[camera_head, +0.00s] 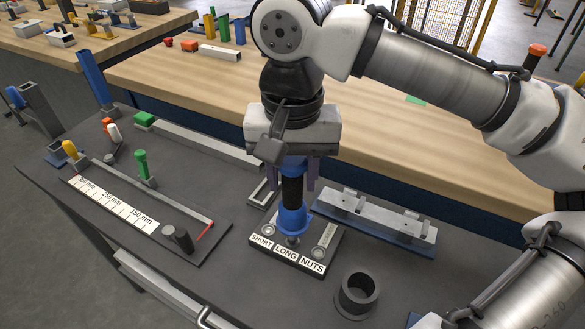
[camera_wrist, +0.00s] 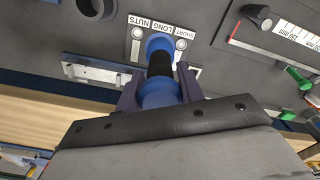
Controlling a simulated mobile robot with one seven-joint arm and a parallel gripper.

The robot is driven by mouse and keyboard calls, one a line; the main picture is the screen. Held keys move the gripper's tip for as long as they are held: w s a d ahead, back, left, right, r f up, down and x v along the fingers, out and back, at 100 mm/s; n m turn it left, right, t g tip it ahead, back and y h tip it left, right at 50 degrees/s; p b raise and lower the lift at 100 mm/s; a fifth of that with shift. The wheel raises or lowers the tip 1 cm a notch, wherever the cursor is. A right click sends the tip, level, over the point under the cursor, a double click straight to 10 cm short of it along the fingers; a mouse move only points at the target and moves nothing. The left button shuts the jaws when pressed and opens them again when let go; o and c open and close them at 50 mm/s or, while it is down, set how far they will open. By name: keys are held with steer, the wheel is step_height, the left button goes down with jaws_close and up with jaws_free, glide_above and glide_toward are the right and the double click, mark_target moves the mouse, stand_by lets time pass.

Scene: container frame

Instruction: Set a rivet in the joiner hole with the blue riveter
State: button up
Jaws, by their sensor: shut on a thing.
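My gripper (camera_head: 293,178) is shut on the blue riveter (camera_head: 292,218), which has a black middle grip and hangs nose down. The riveter also shows between the purple fingers in the wrist view (camera_wrist: 160,92). Its nose is at the middle, LONG place of the labelled tray (camera_head: 284,259), marked SHORT, LONG and NUTS. I cannot tell whether the nose touches a rivet there. A pale metal rail (camera_head: 375,217) with raised blocks lies on a blue base to the right of the tray. It also shows in the wrist view (camera_wrist: 95,73). I cannot make out the joiner hole.
A black cup (camera_head: 357,294) stands in front of the tray, to the right. A measuring board (camera_head: 120,209) with a green-handled clamp (camera_head: 142,165) lies to the left. A long metal bar (camera_head: 205,144) lies behind. A wooden bench (camera_head: 200,75) stands beyond.

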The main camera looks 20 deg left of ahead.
mark_target(293, 158)
steer(key=shift+f+b, duration=0.4)
steer(key=shift+f, duration=0.5)
stand_by(0.7)
step_height(293, 158, up, 8)
steer(key=p, duration=0.7)
steer(key=shift+f+p, duration=0.15)
steer(key=shift+p, duration=0.25)
steer(key=shift+f, duration=0.1)
